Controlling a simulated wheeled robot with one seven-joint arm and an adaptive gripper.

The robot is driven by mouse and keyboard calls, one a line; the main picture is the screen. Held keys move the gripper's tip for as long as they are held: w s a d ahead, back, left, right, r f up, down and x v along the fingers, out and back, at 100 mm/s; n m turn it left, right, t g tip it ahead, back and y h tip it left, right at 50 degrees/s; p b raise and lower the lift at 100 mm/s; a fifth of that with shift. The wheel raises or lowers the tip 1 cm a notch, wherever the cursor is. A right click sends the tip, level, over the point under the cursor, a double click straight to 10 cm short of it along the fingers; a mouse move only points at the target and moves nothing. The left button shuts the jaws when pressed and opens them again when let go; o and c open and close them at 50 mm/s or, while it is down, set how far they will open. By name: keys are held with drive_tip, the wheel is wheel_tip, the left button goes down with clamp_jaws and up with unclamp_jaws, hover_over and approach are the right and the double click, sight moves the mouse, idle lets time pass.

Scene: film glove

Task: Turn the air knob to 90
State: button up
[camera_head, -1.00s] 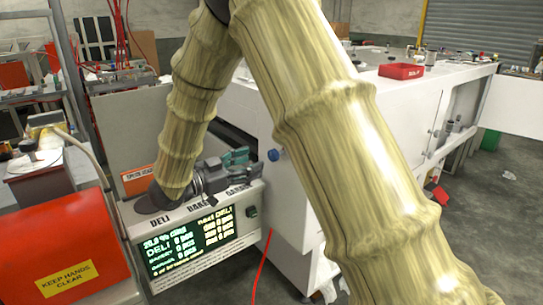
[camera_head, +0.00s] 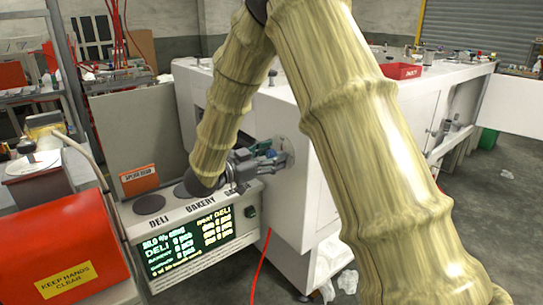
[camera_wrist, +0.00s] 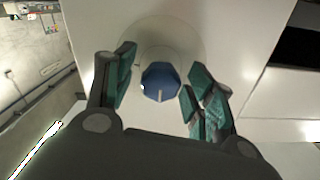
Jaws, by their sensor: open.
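The air knob (camera_wrist: 161,82) is blue and faceted, with a pale pointer line. In the wrist view it sits on a round pale dial plate (camera_wrist: 190,45) on the white machine's wall. My gripper (camera_wrist: 156,88) is open, with a green-padded finger on each side of the knob and gaps visible between. I cannot tell how deep the fingertips reach around it. In the head view my gripper (camera_head: 272,158) is beside the machine's side wall, and the knob is hidden there. Any numbers on the dial are not readable.
A panel (camera_head: 192,213) labelled DELI and BAKERY with a lit green display stands just below my gripper. A red box (camera_head: 70,240) marked KEEP HANDS CLEAR is at lower left. The white machine (camera_head: 300,120) fills the right. A red cable hangs in front.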

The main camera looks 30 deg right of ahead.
drive_tip(key=c, duration=1)
drive_tip(key=shift+f+m+b, duration=0.1)
drive_tip(key=shift+m+b, duration=0.25)
drive_tip(key=shift+m, duration=0.05)
drive_tip(key=m+b, duration=0.3)
drive_tip(key=shift+f+m, duration=0.15)
drive_tip(key=shift+m, duration=0.25)
drive_tip(key=m+b, duration=0.4)
drive_tip(key=shift+f+m+b, duration=0.1)
drive_tip(key=shift+m+b, duration=0.2)
drive_tip(key=shift+b, duration=0.05)
drive_tip(key=m+b, duration=0.5)
drive_tip(key=b, duration=0.1)
drive_tip(key=shift+s+f+b, duration=0.1)
drive_tip(key=shift+b, duration=0.25)
drive_tip(key=m+b, duration=0.3)
drive_tip(key=b, duration=0.1)
drive_tip(key=shift+m, duration=0.3)
drive_tip(key=shift+r, duration=0.25)
